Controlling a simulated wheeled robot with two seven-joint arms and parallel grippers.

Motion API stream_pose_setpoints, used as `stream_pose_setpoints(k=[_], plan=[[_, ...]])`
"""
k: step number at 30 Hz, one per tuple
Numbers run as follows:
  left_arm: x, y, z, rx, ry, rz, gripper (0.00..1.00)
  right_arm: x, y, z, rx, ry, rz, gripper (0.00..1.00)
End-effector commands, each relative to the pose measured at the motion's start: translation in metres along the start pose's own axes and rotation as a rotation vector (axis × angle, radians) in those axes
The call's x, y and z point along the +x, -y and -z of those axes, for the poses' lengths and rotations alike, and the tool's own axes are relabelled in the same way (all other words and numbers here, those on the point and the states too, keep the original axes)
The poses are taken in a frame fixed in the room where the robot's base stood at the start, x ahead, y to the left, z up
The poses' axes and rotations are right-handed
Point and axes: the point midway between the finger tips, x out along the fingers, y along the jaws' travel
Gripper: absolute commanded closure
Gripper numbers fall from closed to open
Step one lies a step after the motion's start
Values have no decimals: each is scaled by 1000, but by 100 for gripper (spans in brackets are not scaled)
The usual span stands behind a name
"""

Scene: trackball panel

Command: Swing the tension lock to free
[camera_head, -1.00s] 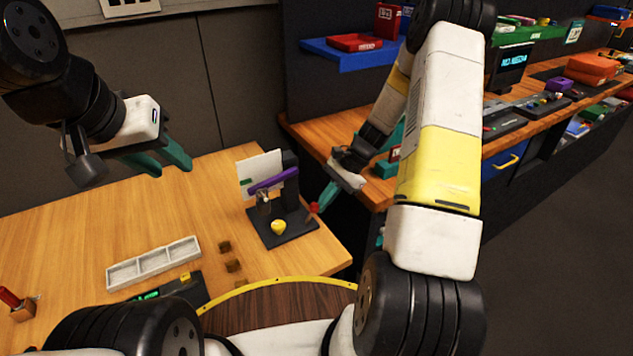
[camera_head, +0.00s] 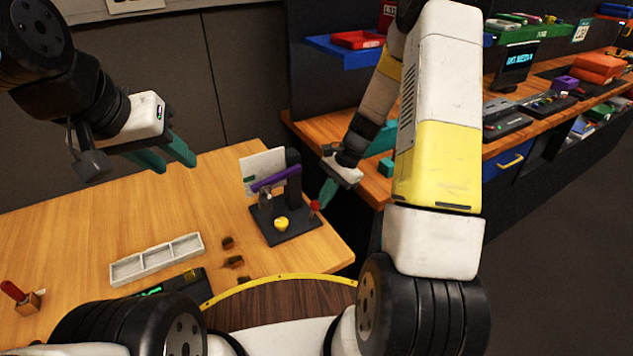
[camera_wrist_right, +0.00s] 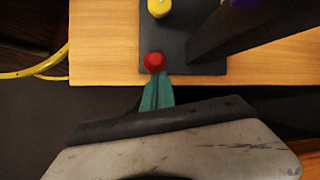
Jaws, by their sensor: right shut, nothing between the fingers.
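The trackball panel is a dark base (camera_head: 283,232) on the wooden table, with a yellow ball (camera_head: 281,224), an upright dark post, a purple bar (camera_head: 276,180) and a white plate (camera_head: 262,163). A red knob (camera_head: 315,205), likely the tension lock, stands at the base's right edge. It also shows in the right wrist view (camera_wrist_right: 154,62). My right gripper (camera_head: 325,203) is shut and empty, its green fingertips (camera_wrist_right: 158,78) right at the knob; contact is unclear. My left gripper (camera_head: 176,160) is open and empty above the table's back, left of the panel.
A pale three-section tray (camera_head: 157,260) and small brown blocks (camera_head: 233,262) lie left of the panel. A red-handled tool in a wooden block (camera_head: 27,302) stands at far left. The right workbench (camera_head: 370,182) lies behind my right gripper. The table's left middle is clear.

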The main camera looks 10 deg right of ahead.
Motion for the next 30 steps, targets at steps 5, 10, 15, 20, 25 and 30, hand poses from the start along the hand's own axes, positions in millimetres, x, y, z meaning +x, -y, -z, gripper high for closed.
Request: stream_pose_setpoints(k=[5,10,15,20,25,30], plan=[[0,0,0,0,0,0,64,-2,2,-10,-8,-69,-21,100],[0,0,0,0,0,0,64,-3,6,-20,-9,-67,-20,100],[0,0,0,0,0,0,64,-3,8,-29,-7,-66,-20,100],[0,0,0,0,0,0,64,-1,10,-35,-7,-65,-20,100],[0,0,0,0,0,0,64,0,11,-39,-7,-66,-20,100],[0,0,0,0,0,0,64,0,11,-40,-7,-66,-19,100]])
